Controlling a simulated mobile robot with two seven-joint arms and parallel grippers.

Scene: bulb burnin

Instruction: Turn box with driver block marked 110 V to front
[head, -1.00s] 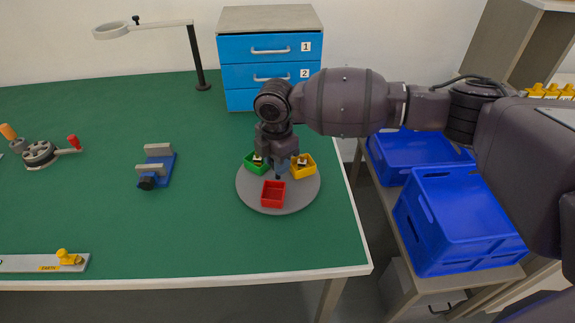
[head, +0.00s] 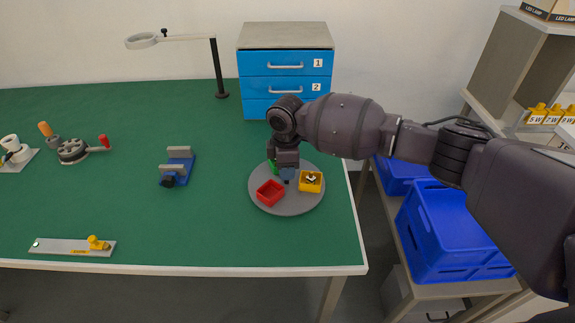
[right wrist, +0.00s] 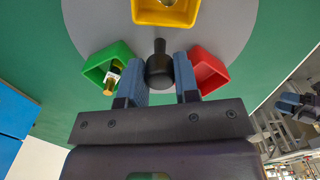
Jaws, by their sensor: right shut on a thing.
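A grey round turntable (head: 290,208) carries three small boxes. The red box (head: 269,193) is at the front left and looks empty. The yellow box (head: 311,183) is at the right with a small dark and white block in it. The green box (head: 272,167) is at the back left, mostly behind my gripper; the right wrist view shows a block in this green box (right wrist: 110,67). No 110 V marking is readable. My right gripper (head: 286,178) is down over the turntable's middle. Its fingers (right wrist: 162,82) are shut on the black centre knob (right wrist: 159,64). My left gripper is not identifiable.
A blue drawer cabinet (head: 287,78) stands behind the turntable. A blue vise (head: 177,167) is to the left, with bare green table between. A lamp (head: 219,70) stands at the back. Blue crates (head: 452,230) are right of the table edge.

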